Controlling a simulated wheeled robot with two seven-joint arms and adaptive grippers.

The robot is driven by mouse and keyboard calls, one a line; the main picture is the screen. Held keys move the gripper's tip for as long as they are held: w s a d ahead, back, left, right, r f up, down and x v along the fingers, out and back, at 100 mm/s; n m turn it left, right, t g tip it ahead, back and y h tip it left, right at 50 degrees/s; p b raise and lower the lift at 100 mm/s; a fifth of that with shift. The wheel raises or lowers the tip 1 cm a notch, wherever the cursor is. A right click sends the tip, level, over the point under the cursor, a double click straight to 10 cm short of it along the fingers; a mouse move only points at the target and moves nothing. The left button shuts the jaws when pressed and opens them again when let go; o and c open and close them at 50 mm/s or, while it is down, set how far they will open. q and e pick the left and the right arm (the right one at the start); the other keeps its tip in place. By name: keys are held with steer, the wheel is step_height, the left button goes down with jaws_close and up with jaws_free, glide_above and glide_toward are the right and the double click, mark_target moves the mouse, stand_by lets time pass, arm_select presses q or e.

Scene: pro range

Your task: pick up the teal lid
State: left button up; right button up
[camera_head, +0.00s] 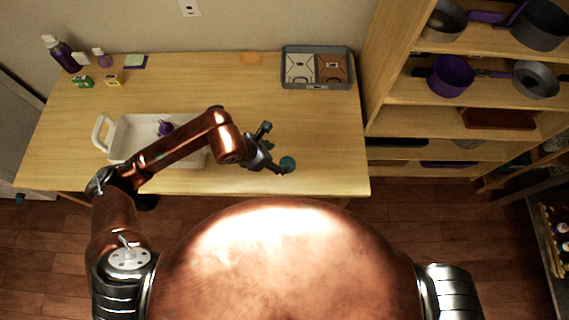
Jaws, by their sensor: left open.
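The teal lid (288,163) is a small round piece lying on the wooden table (310,120) near its front edge. My left gripper (276,148) is open, with its fingers spread just left of and around the near side of the lid. One finger partly covers the lid's lower edge. I cannot tell whether it touches the lid. Another small teal bit shows between the fingers, and I cannot tell what it is. My right gripper is not in view.
A white tub (122,137) with a purple item (165,128) stands at the left, partly behind my left arm. A grey tray (318,85) with boxes sits at the back right. Bottles (62,54) stand at the back left. Shelves with pans (450,76) stand at the right.

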mark_target(287, 164)
arm_select(q)
step_height(287, 164, down, 3)
steer(key=shift+f, duration=0.15)
steer(key=b+x, duration=0.1)
steer(key=x, duration=0.6)
steer(key=shift+d+f, duration=0.1)
steer(key=shift+f, duration=0.1)
steer(key=shift+c, duration=0.6)
steer(key=c, duration=0.8)
